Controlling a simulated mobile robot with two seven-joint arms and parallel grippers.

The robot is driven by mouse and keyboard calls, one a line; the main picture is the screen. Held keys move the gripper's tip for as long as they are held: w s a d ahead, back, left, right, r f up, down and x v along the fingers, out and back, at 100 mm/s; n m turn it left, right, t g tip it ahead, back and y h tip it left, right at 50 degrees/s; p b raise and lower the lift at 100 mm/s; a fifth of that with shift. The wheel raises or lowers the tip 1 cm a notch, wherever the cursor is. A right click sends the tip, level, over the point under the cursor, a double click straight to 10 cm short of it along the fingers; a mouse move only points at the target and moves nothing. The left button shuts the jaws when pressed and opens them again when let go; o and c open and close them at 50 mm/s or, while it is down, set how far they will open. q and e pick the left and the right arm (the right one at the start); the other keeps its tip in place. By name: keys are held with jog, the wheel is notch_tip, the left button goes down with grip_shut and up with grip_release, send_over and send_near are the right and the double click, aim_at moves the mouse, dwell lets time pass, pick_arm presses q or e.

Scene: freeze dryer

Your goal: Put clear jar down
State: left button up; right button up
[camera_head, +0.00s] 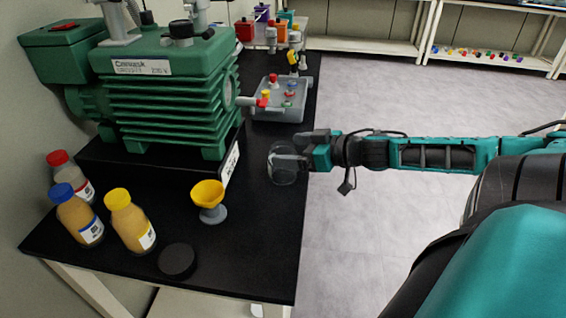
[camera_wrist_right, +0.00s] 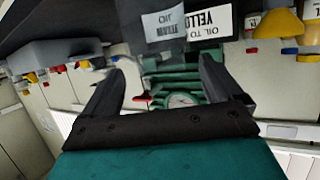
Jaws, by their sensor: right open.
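The clear jar (camera_head: 283,172) stands upright on the black bench top (camera_head: 262,240) near its right edge. My right gripper (camera_head: 292,158) is open in the head view, reaching in from the right with its fingers at the jar's upper part. I cannot tell whether the fingers touch the glass. In the right wrist view my right gripper's fingers (camera_wrist_right: 158,85) are spread wide, and the picture is upside down. My left gripper is not in view.
The green pump (camera_head: 160,95) on its black base stands left of the jar. A yellow funnel (camera_head: 208,194) on a grey stand, several bottles (camera_head: 131,222) and a black lid (camera_head: 176,261) are nearer. A grey tray (camera_head: 277,106) lies beyond. Bench is clear in front of the jar.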

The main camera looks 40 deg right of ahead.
aim_at(277, 149)
jog(key=b+x, duration=0.2)
jog(key=shift+w+a+f+b, duration=0.1)
jog(key=shift+w+a+b, duration=0.05)
jog(key=shift+w+b, duration=0.2)
jog(key=shift+w+a, duration=0.1)
jog(key=shift+w, duration=0.15)
jog(key=shift+w+a+f+b, duration=0.1)
jog(key=shift+w+a+b, duration=0.1)
jog(key=shift+w+b, duration=0.35)
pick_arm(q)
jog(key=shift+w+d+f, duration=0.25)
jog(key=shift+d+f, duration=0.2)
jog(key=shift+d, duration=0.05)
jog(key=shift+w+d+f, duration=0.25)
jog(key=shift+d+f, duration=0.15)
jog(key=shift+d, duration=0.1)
pick_arm(e)
jog(key=shift+w+f, duration=0.1)
jog(key=shift+w, duration=0.05)
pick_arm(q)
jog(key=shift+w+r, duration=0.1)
pick_arm(e)
jog(key=c, duration=1.2)
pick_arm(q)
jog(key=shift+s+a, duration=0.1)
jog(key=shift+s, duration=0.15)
